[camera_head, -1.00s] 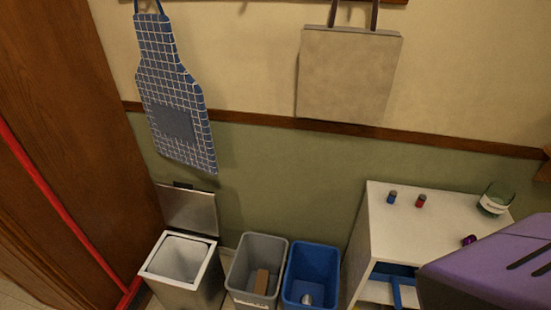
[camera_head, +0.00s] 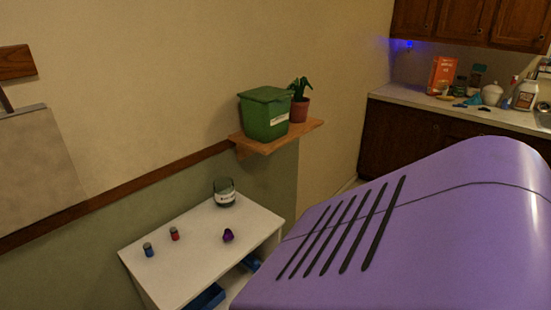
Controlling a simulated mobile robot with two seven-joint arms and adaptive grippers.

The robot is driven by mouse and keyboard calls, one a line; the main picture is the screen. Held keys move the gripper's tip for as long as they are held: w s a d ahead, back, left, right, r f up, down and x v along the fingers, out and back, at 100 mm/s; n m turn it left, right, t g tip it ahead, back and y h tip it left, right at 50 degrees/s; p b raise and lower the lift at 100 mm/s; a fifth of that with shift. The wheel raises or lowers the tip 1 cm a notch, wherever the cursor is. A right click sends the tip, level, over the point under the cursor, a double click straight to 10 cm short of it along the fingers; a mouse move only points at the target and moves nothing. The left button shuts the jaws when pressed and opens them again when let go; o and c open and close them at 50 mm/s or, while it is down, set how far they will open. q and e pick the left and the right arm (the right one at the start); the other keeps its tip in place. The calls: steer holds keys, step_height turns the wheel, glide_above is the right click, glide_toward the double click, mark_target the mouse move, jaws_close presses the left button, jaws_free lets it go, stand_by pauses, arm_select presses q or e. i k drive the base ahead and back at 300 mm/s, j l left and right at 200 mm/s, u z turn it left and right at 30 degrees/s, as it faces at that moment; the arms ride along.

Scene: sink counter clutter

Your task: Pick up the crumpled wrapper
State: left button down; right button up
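A small dark purple crumpled-looking item (camera_head: 228,235) lies on the top of a white cabinet (camera_head: 190,272), right of its middle. It may be the wrapper, but it is too small to be sure. Neither of my grippers is in view.
On the cabinet top also stand a blue battery-like cylinder (camera_head: 148,249), a red one (camera_head: 174,233) and a glass jar (camera_head: 225,192). A wall shelf (camera_head: 300,135) holds a green bin (camera_head: 265,113) and potted plant (camera_head: 300,102). A cluttered counter (camera_head: 400,97) is at far right.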

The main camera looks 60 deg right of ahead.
mark_target(228, 235)
steer(key=z, duration=1.7)
